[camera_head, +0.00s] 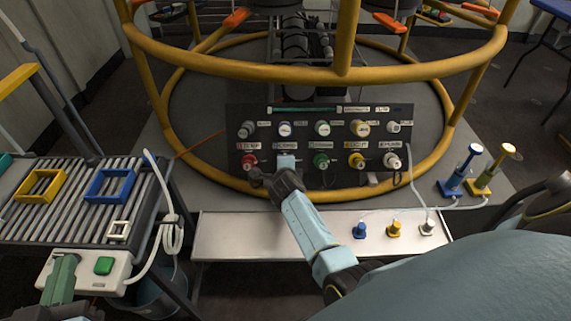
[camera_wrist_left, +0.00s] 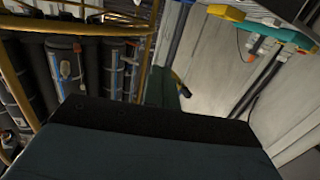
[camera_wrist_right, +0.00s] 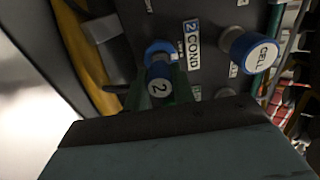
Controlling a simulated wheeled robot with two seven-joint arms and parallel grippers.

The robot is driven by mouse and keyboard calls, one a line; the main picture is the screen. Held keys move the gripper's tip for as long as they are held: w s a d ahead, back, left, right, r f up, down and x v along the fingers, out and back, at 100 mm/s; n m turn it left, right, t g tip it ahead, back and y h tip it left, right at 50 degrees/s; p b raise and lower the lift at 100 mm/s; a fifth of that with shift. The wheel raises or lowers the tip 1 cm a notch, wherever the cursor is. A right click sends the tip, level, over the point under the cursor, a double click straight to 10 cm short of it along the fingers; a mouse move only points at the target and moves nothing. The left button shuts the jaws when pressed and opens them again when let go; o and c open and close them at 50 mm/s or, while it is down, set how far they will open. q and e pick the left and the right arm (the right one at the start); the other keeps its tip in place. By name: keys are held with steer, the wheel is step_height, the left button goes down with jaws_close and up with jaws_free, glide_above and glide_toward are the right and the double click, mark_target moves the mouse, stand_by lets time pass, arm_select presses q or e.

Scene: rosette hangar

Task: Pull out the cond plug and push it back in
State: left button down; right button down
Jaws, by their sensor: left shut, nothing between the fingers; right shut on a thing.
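A blue ring shows behind the plug at the panel; I cannot tell how deep the plug sits. My left gripper (camera_head: 62,278) is shut and empty at lower left, close to a white box.
The white box (camera_head: 84,272) has a green button. A roller rack (camera_head: 70,222) with yellow and blue frames stands left. A pale shelf (camera_head: 240,236) below the panel bears small blue, yellow and white connectors. A yellow ring rail (camera_head: 300,73) crosses above the panel.

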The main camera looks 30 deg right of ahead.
steer(key=shift+s+a+r+p, duration=0.25)
steer(key=shift+s+p, duration=0.1)
steer(key=shift+p, duration=0.2)
arm_select(q)
steer(key=s+a+f+g+y+p, duration=0.3)
steer(key=s+a+f+g, duration=0.2)
steer(key=s+f+g, duration=0.5)
steer(key=shift+s+a+f+n+g+y, duration=0.3)
steer(key=shift+a+f+g+y, duration=0.15)
steer(key=shift+f, duration=0.8)
arm_select(e)
steer(key=shift+v, duration=1.3)
stand_by(0.5)
steer(key=shift+d, duration=0.1)
steer(key=shift+x, duration=2.3)
arm_select(q)
steer(key=shift+r+p, duration=0.4)
stand_by(0.6)
